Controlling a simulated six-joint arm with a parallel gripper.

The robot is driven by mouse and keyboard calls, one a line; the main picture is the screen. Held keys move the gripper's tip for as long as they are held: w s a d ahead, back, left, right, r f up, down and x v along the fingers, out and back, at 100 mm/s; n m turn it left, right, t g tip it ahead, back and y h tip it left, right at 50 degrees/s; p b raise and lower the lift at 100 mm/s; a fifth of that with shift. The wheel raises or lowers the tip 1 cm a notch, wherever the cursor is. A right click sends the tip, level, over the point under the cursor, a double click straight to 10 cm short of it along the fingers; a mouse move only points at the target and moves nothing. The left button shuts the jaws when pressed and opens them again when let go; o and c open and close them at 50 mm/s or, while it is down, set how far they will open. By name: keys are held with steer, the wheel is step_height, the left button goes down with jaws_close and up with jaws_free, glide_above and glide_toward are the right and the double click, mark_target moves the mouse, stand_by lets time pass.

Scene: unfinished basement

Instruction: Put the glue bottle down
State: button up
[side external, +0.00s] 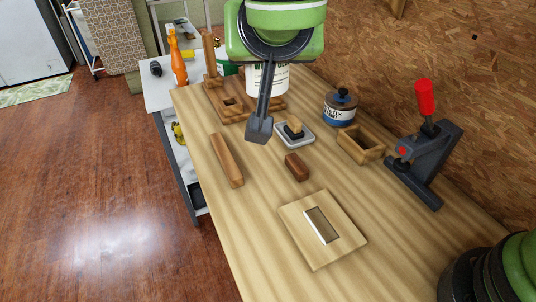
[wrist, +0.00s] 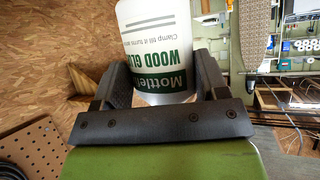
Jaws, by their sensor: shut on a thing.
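The glue bottle is white with green "Wood Glue" lettering. In the wrist view the glue bottle (wrist: 158,40) sits between the two dark fingers of my gripper (wrist: 160,82), which is shut on it. In the side view the glue bottle (side external: 272,80) shows partly behind my gripper (side external: 262,112), with its upper part hidden by the green wrist. It appears over or just behind the wooden block rack (side external: 235,112) at the back of the bench. I cannot tell whether its base touches anything.
A wooden bar (side external: 226,160), small brown block (side external: 296,167), stamp on a grey tray (side external: 294,133), blue tin (side external: 340,107), wooden box (side external: 361,144) and red-handled clamp (side external: 424,160) stand around. A square wooden plate (side external: 345,225) lies in front. Bare bench shows at front left.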

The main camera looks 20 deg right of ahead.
steer(key=shift+t, duration=0.4)
step_height(320, 180, down, 22)
steer(key=shift+r, duration=0.15)
steer(key=o, duration=1)
steer(key=shift+s+a+r, duration=0.1)
steer(key=shift+s+r, duration=0.05)
steer(key=shift+s, duration=0.1)
steer(key=v, duration=1.1)
steer(key=shift+s+a, duration=0.2)
